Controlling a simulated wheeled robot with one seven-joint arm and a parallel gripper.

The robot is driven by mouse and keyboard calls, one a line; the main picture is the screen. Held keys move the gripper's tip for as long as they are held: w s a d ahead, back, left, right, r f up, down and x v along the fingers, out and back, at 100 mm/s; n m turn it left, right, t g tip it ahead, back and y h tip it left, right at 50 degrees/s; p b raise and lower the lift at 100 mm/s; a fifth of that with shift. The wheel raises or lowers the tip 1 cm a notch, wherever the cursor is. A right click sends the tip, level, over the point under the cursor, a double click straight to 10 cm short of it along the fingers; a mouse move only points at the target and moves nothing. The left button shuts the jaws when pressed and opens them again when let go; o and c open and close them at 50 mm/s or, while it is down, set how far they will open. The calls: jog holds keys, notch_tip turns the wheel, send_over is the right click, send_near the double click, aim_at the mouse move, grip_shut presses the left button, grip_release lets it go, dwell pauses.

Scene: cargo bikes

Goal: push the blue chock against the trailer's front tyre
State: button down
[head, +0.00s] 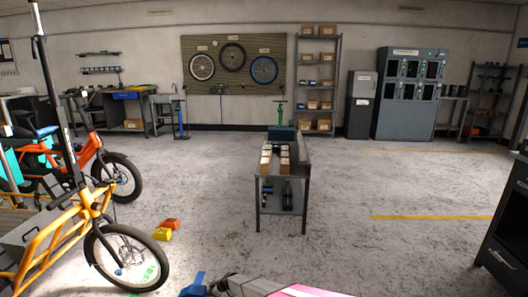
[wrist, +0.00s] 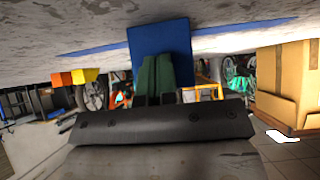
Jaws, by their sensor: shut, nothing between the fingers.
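The wrist view is upside down, with the floor at the top. My gripper (wrist: 165,62) shows there as dark green fingers, shut and empty. The blue chock (wrist: 158,37) is straight beyond the fingertips, and they cover part of it. I cannot tell whether they touch it. In the head view a small blue piece, apparently the chock (head: 195,286), shows at the bottom edge beside my arm. I cannot make out the trailer or its front tyre in either view.
Yellow (head: 162,234) and orange (head: 169,224) chocks lie by the yellow bike's wheel (head: 126,257). A metal bench (head: 285,188) stands mid-room. A cardboard box (wrist: 283,85) and a blue strip (wrist: 250,30) show in the wrist view. The floor around the bench is clear.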

aim_at(191, 289)
jog(key=shift+w+a, duration=0.25)
jog(key=shift+a, duration=2.5)
jog(key=shift+w+a, duration=0.2)
jog(key=shift+a, duration=2.55)
jog(key=shift+w+a, duration=0.25)
jog(key=shift+a, duration=2.5)
jog(key=shift+d+r, duration=0.1)
jog(key=shift+d+f+v, duration=0.15)
jog(key=shift+v, duration=0.75)
jog(key=shift+d+f+v, duration=0.1)
jog(key=shift+f+v, duration=0.05)
jog(key=shift+v, duration=0.75)
jog(key=shift+d+f+v, duration=0.15)
jog(key=shift+v, duration=0.75)
jog(key=shift+s+d+r, duration=0.1)
jog(key=shift+d, duration=0.05)
